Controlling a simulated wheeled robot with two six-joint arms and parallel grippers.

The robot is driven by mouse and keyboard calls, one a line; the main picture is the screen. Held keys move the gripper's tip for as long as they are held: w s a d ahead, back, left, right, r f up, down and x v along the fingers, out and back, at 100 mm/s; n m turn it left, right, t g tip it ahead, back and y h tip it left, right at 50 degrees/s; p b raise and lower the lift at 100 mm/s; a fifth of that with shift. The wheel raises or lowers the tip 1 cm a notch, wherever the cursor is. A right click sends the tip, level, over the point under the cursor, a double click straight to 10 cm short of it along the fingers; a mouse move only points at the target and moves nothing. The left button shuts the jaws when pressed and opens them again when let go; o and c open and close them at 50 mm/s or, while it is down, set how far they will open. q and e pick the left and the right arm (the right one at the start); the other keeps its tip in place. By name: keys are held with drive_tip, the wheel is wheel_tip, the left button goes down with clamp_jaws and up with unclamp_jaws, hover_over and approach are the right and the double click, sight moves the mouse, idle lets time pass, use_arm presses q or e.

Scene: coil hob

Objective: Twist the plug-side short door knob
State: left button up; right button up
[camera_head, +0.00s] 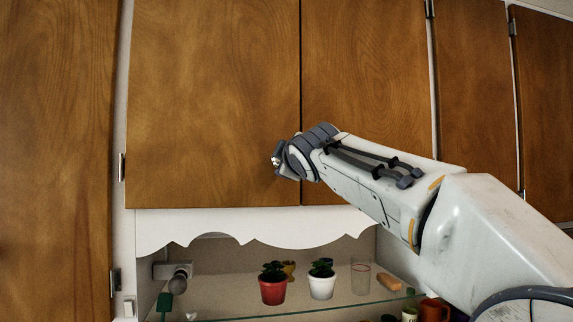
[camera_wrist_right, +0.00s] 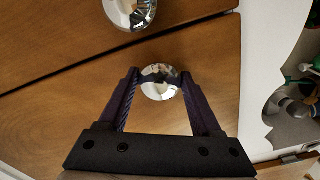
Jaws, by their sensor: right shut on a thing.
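My right gripper (camera_head: 279,160) is at the lower inner corner of the left short wooden door (camera_head: 210,90), beside the seam with the right short door (camera_head: 365,70). In the right wrist view its two fingers are shut on a round chrome knob (camera_wrist_right: 159,82), one on each side. This knob is on the door on the plug's side of the seam. A second chrome knob (camera_wrist_right: 130,12) sits across the seam, free. In the head view the held knob is mostly hidden by my gripper. My left gripper is not in view.
Below the doors is a white scalloped valance (camera_head: 260,229). Under it a plug (camera_head: 180,275) is at a wall socket on the left. A glass shelf carries a red pot (camera_head: 272,290), a white pot (camera_head: 321,285) and a glass (camera_head: 360,278).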

drive_tip(key=shift+f+m, duration=0.1)
drive_tip(key=shift+m, duration=0.3)
drive_tip(key=o, duration=1.4)
drive_tip(key=shift+s+d+b, duration=0.35)
drive_tip(key=shift+s+b, duration=0.55)
drive_tip(key=shift+s, duration=0.8)
drive_tip(key=shift+s+d+b, duration=0.35)
drive_tip(key=shift+s+b, duration=0.5)
drive_tip(key=shift+s, duration=0.85)
drive_tip(key=shift+s+d+b, duration=0.35)
drive_tip(key=shift+s+b, duration=0.55)
drive_tip(key=shift+s, duration=0.8)
